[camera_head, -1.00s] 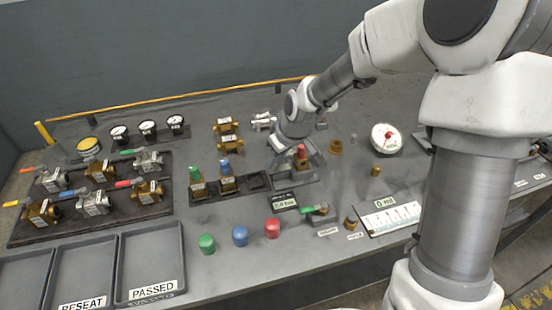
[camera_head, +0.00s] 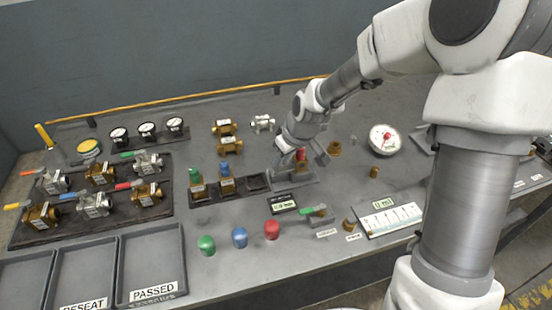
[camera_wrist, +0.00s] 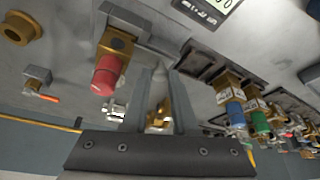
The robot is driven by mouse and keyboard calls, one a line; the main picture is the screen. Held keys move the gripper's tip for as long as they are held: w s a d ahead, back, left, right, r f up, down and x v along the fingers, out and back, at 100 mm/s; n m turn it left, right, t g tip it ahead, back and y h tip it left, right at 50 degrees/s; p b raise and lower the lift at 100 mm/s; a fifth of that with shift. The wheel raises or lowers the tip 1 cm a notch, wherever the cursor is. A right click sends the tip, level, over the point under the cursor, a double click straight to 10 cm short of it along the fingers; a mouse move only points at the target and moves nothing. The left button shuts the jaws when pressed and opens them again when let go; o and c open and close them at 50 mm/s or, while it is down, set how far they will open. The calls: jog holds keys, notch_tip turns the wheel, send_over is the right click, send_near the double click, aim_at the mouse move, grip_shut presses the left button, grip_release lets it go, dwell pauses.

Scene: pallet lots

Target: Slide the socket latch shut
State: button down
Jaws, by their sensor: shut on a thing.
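The socket (camera_head: 292,178) is a grey fixture in the middle of the bench, behind a small display (camera_head: 283,202). A brass valve with a red cap (camera_head: 301,154) sits in it. In the wrist view the red cap (camera_wrist: 107,76) is just left of my gripper (camera_wrist: 162,74). The two fingers stand close together at the socket's side, beside the red-capped valve and not around it. They are shut on a small grey part that appears to be the socket latch. The latch is mostly hidden by the fingers, so its exact position cannot be told.
A dark rack with green- and blue-capped valves (camera_head: 227,185) adjoins the socket on the left. Green, blue and red loose caps (camera_head: 240,237) stand in front. Trays (camera_head: 150,265) lie at front left.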

jog(key=c, duration=0.7)
grip_release()
jog(key=shift+d, duration=0.3)
jog(key=shift+a, duration=0.1)
jog(key=p+v, duration=0.3)
jog(key=v, duration=1.4)
jog(key=shift+s+r, duration=0.15)
jog(key=shift+r, duration=0.05)
